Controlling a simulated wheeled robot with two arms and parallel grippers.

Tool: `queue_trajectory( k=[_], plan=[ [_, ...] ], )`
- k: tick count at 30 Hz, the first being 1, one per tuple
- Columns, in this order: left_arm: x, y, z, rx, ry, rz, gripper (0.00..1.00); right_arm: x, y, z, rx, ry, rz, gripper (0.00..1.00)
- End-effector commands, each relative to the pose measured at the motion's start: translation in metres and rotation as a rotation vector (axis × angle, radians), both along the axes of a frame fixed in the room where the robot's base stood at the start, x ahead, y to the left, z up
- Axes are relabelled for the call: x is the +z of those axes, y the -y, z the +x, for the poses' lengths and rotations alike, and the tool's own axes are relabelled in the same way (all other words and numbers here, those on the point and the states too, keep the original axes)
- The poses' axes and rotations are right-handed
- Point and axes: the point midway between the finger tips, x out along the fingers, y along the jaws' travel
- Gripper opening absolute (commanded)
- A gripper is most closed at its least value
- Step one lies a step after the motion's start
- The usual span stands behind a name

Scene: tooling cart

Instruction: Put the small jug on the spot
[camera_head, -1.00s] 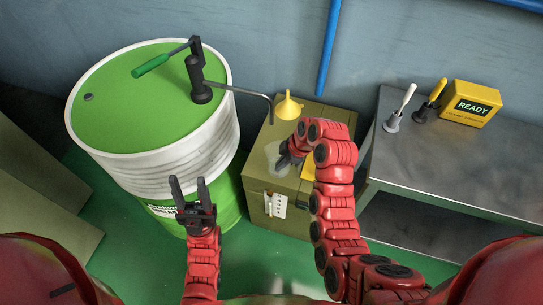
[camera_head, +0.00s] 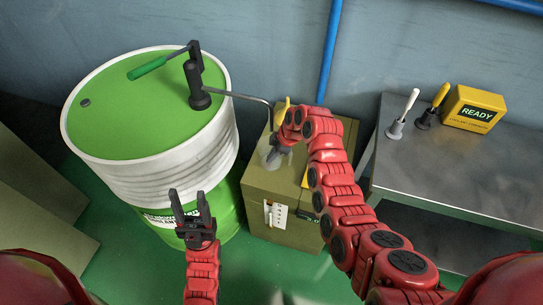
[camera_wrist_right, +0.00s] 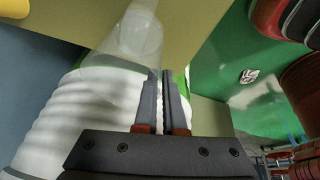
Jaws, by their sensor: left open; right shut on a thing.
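The small jug (camera_wrist_right: 128,48) is pale and see-through. In the right wrist view it is at the fingertips of my right gripper (camera_wrist_right: 163,80), which is shut on it. In the head view my right gripper (camera_head: 275,157) is over the top of the olive box (camera_head: 262,186), below the drum pump's bent spout (camera_head: 245,98), and the jug is mostly hidden there. I cannot tell whether the jug touches the box top. I cannot make out a marked spot. My left gripper (camera_head: 193,215) is open and empty in front of the drum.
A green-topped white drum (camera_head: 140,120) with a hand pump stands left of the box. A yellow funnel (camera_head: 281,112) is behind my right wrist, partly hidden. A metal bench (camera_head: 440,165) at right holds a yellow READY box (camera_head: 473,110) and two handled tools.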

Motion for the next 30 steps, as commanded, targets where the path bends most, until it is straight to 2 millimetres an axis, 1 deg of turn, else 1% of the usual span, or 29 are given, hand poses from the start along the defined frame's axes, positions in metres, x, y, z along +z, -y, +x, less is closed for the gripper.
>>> queue_trajectory(
  k=[1, 3, 10, 14, 15, 19, 27, 30],
  plan=[
    [0.004, 0.0, 0.0, 0.0, 0.0, 0.0, 0.5, -0.004, 0.0, 0.0, 0.001, -0.002, 0.0, 0.0],
    [0.005, 0.0, 0.0, 0.0, 0.0, 0.0, 0.5, -0.009, 0.0, -0.001, 0.002, -0.001, 0.0, 0.0],
    [0.003, 0.0, 0.0, 0.0, 0.0, 0.0, 0.5, -0.01, 0.0, 0.0, 0.001, 0.003, 0.001, 0.0],
    [-0.001, 0.0, 0.0, 0.0, 0.0, 0.0, 0.5, -0.015, 0.0, 0.0, 0.001, 0.003, 0.001, 0.0],
    [0.001, 0.0, 0.0, 0.0, 0.0, 0.0, 0.5, -0.013, 0.0, 0.0, 0.0, 0.002, 0.001, 0.14],
    [0.001, 0.0, 0.0, 0.0, 0.0, 0.0, 0.5, -0.013, 0.0, 0.0, 0.001, 0.001, 0.0, 0.37],
    [0.001, 0.0, 0.0, 0.0, 0.0, 0.0, 0.5, -0.012, 0.0, 0.0, 0.001, 0.001, 0.0, 0.37],
    [0.006, 0.0, 0.0, 0.0, 0.0, 0.0, 0.5, -0.008, 0.0, 0.0, 0.0, 0.002, 0.001, 0.37]
  ],
)
